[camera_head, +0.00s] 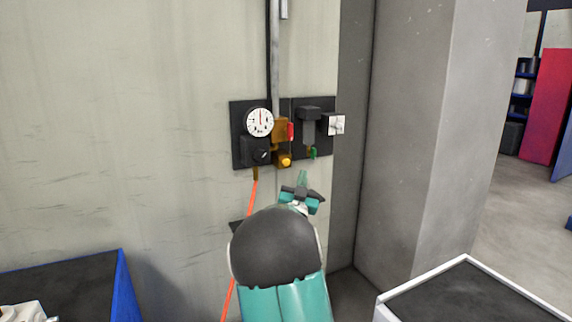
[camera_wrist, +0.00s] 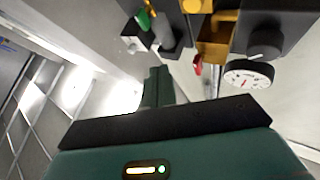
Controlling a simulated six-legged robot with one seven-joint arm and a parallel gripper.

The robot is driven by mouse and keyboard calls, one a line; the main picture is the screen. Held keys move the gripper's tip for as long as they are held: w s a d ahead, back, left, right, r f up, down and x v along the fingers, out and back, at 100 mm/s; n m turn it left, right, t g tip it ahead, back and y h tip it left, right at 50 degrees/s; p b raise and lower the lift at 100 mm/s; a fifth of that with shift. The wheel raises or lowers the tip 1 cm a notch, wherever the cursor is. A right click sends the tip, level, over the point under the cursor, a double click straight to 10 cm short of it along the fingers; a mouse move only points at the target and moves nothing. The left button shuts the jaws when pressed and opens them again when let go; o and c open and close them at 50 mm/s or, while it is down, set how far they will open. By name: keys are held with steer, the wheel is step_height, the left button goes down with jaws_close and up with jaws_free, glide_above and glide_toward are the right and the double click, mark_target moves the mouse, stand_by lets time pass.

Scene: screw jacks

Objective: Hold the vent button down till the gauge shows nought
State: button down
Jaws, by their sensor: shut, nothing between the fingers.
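The gauge (camera_head: 259,122) is a round white dial on a dark wall panel, and its red needle points roughly upward in the head view. It also shows tilted in the wrist view (camera_wrist: 248,75); its numbers are too small to read. A yellow-orange button (camera_head: 285,161), which looks like the vent button, sits low on the brass fitting, right of the black regulator knob (camera_head: 262,156). It is partly cut off in the wrist view (camera_wrist: 197,5). My gripper (camera_head: 302,177) is shut and empty, below and slightly right of the button, apparently not touching it.
A red lever (camera_head: 291,131), a green part (camera_head: 314,153) and a white box (camera_head: 336,125) crowd the panel. An orange hose (camera_head: 252,200) hangs down left of my arm. A concrete pillar (camera_head: 405,130) stands to the right. A white-edged tray (camera_head: 470,295) lies front right.

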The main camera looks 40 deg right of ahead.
glide_toward(289, 160)
steer(key=shift+w+d+r, duration=0.25)
steer(key=shift+d+r, duration=0.3)
steer(key=shift+d, duration=0.2)
steer(key=shift+w+d+r, duration=0.25)
steer(key=shift+d+r, duration=0.25)
steer(key=shift+d, duration=0.2)
steer(key=shift+w+d+r, duration=0.2)
steer(key=shift+d+r, duration=0.35)
steer(key=shift+d, duration=0.2)
steer(key=shift+w, duration=0.15)
steer(key=shift+w+d, duration=0.1)
steer(key=shift+w, duration=0.15)
steer(key=shift+w+d, duration=0.15)
steer(key=shift+w, duration=0.35)
stand_by(2.4)
stand_by(0.3)
steer(key=shift+s+a, duration=0.3)
steer(key=shift+s, duration=0.6)
steer(key=shift+s+a, duration=0.25)
steer(key=shift+s, duration=0.55)
steer(key=shift+s+a, duration=0.25)
steer(key=shift+s, duration=0.55)
steer(key=shift+s+a, duration=0.25)
steer(key=shift+s, duration=0.55)
